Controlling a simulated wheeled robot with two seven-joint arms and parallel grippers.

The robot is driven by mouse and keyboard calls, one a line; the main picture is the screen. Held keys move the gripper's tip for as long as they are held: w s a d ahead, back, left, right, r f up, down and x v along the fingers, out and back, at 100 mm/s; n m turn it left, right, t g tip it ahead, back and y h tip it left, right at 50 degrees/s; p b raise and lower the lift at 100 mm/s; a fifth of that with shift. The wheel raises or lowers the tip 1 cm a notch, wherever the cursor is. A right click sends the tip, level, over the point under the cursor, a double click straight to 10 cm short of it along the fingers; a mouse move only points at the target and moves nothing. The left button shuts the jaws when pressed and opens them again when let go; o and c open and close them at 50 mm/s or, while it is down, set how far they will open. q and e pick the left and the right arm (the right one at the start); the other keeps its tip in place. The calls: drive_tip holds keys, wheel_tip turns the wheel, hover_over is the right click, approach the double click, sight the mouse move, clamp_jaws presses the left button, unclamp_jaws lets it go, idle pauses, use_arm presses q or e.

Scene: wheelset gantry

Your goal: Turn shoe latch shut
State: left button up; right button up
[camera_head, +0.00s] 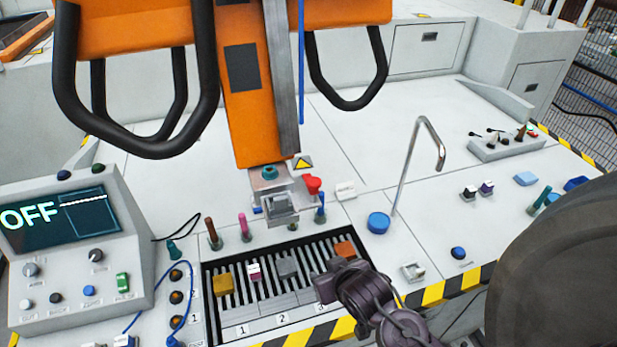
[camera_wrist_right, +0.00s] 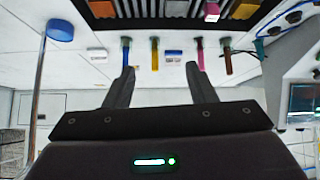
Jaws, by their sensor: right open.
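The orange gantry column (camera_head: 247,110) hangs down in the head view and ends in a grey metal shoe (camera_head: 281,205) just above the bench, behind the slotted rack. A red knob (camera_head: 313,185) sits at the shoe's right side; I cannot tell whether it is the latch, nor its turned state. My right gripper (camera_head: 328,284) is in front of the shoe, over the rack's right end, apart from the shoe. In the right wrist view the right gripper (camera_wrist_right: 160,70) is open with nothing between its fingers. My left gripper is out of view.
The slotted rack (camera_head: 208,300) holds several coloured blocks. Upright pegs, magenta (camera_head: 244,227) and blue (camera_head: 320,208), stand close beside the shoe. A bent metal rod (camera_head: 407,160) rises near a blue button (camera_head: 378,222). A control box (camera_head: 75,262) reads OFF.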

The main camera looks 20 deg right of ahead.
drive_tip(key=w+r+t+y, duration=0.2)
drive_tip(key=w+r+t, duration=0.3)
drive_tip(key=w+r, duration=0.15)
drive_tip(key=n+t+y, duration=0.2)
drive_tip(key=n+y, duration=0.1)
drive_tip(key=y, duration=0.1)
approach(310, 179)
drive_tip(key=w+f, duration=0.1)
drive_tip(key=w+a, duration=0.1)
drive_tip(key=w, duration=0.1)
drive_tip(key=shift+f+p, duration=0.3)
drive_tip(key=shift+f, duration=0.1)
drive_tip(key=shift+d+r+t+y, duration=0.15)
drive_tip(key=shift+r+t+y, duration=0.15)
drive_tip(key=shift+w+r, duration=0.15)
drive_tip(key=shift+r, duration=0.05)
drive_tip(key=p+x, duration=0.3)
drive_tip(key=x, duration=0.4)
drive_tip(key=shift+w+a+f, duration=0.15)
drive_tip(key=shift+a, duration=0.1)
drive_tip(key=c, duration=0.9)
drive_tip(key=shift+c, duration=0.2)
